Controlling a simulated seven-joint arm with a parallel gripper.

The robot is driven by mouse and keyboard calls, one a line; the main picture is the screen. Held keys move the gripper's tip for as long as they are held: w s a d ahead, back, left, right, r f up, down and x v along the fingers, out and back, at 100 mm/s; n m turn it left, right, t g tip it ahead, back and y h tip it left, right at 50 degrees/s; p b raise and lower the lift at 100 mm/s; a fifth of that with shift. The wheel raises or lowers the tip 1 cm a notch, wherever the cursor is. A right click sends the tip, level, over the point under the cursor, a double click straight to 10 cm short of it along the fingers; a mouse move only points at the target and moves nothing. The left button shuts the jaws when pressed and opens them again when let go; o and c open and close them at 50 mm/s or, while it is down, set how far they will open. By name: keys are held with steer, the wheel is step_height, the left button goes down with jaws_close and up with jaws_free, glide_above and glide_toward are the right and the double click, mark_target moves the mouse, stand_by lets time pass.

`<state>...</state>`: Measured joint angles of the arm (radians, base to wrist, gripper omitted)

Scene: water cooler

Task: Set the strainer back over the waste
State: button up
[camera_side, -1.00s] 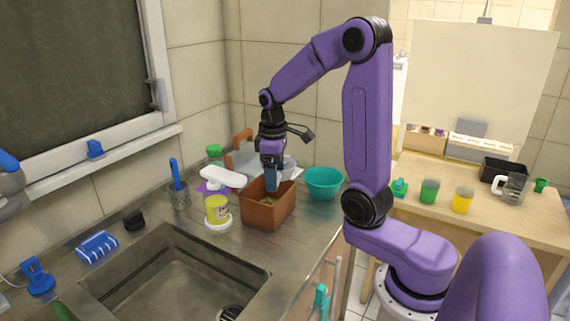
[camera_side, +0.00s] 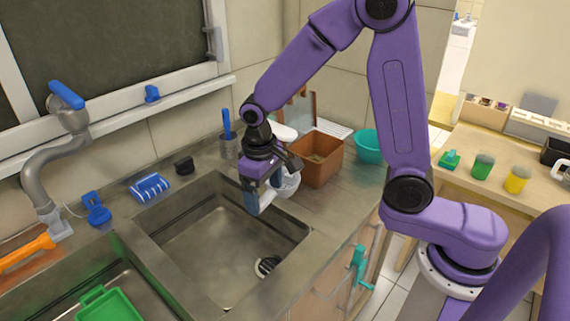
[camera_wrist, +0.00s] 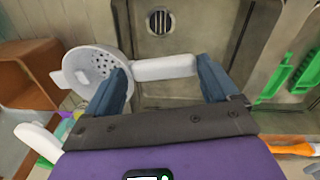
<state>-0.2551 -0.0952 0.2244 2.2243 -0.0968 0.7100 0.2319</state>
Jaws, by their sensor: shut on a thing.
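My gripper (camera_side: 262,198) is shut on the handle of a white strainer (camera_side: 289,184), held in the air near the right rim of the sink basin (camera_side: 195,245). In the wrist view the strainer (camera_wrist: 90,66) shows a round perforated bowl left of the fingers. Its handle runs across between the blue fingertips of my gripper (camera_wrist: 165,70). The waste (camera_side: 267,266) is a dark slotted drain in the basin floor, uncovered. It also shows in the wrist view (camera_wrist: 160,18), beyond the handle and apart from the strainer.
An open brown box (camera_side: 318,160) stands on the counter behind the gripper, with a teal bowl (camera_side: 369,146) to its right. A grey tap (camera_side: 40,170) stands at left. The basin looks empty.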

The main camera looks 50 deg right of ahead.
steer(key=shift+w+a+f, duration=0.1)
steer(key=shift+a+f, duration=0.25)
steer(key=shift+a, duration=0.25)
steer(key=shift+w+a+f, duration=0.1)
steer(key=shift+a+f, duration=0.2)
steer(key=shift+a, duration=0.25)
steer(key=w+a+f+m, duration=0.5)
steer(key=w+f+m, duration=0.25)
steer(key=f, duration=0.25)
steer(key=shift+s+d+f+m+g, duration=0.15)
steer(key=shift+d+f+m, duration=0.45)
steer(key=shift+f, duration=1.55)
steer(key=shift+s+d+f+m+g, duration=0.15)
steer(key=shift+d+f+m, duration=0.5)
steer(key=shift+f, duration=1.5)
steer(key=shift+s+d+f+m, duration=0.2)
steer(key=shift+d+f+m, duration=0.4)
steer(key=shift+f, duration=1.55)
steer(key=shift+a+f, duration=0.1)
steer(key=shift+f, duration=0.4)
steer(key=o, duration=1.1)
